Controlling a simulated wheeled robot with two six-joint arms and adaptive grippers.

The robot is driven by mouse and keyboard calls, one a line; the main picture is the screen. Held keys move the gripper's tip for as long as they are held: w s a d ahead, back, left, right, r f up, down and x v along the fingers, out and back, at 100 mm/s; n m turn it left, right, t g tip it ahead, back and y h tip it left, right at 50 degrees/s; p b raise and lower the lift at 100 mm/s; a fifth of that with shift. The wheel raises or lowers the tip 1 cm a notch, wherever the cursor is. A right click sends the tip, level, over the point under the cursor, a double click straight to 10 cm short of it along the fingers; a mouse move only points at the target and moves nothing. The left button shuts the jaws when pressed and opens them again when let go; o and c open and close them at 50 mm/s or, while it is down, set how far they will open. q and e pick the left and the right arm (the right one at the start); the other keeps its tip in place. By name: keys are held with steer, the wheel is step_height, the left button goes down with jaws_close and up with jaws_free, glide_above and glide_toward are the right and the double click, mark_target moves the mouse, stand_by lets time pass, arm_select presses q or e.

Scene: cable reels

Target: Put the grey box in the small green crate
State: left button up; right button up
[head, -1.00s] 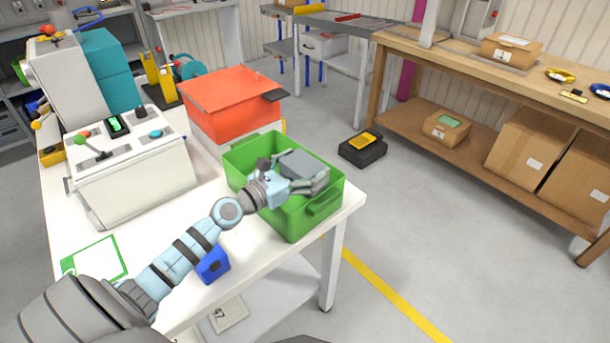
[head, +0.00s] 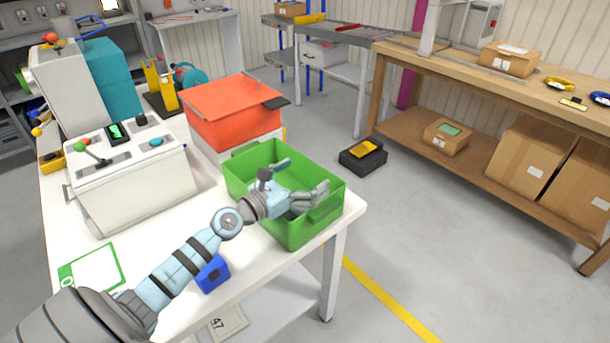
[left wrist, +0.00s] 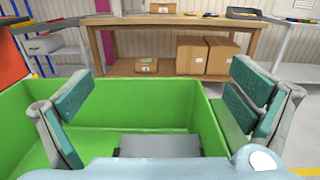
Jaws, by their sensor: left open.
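The small green crate (head: 310,233) stands at the right end of the white table, and its walls fill much of the left wrist view (left wrist: 120,105). My left gripper (head: 302,178) is open over the crate, its two fingers spread apart and nothing between the tips. The grey box (left wrist: 160,146) lies inside the crate, low between the fingers in the left wrist view. In the head view the gripper and crate wall hide the box. My right gripper is not in view.
A red bin (head: 235,112) stands behind the crate. A white control box (head: 135,185) with knobs is on the left. A small blue block (head: 212,273) lies near the table's front edge. A wooden bench (head: 450,75) with cartons stands across the floor.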

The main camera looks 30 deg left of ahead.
arm_select(q)
steer(key=r+b+v, duration=0.1)
steer(key=v, duration=1.1)
steer(key=shift+r, duration=0.1)
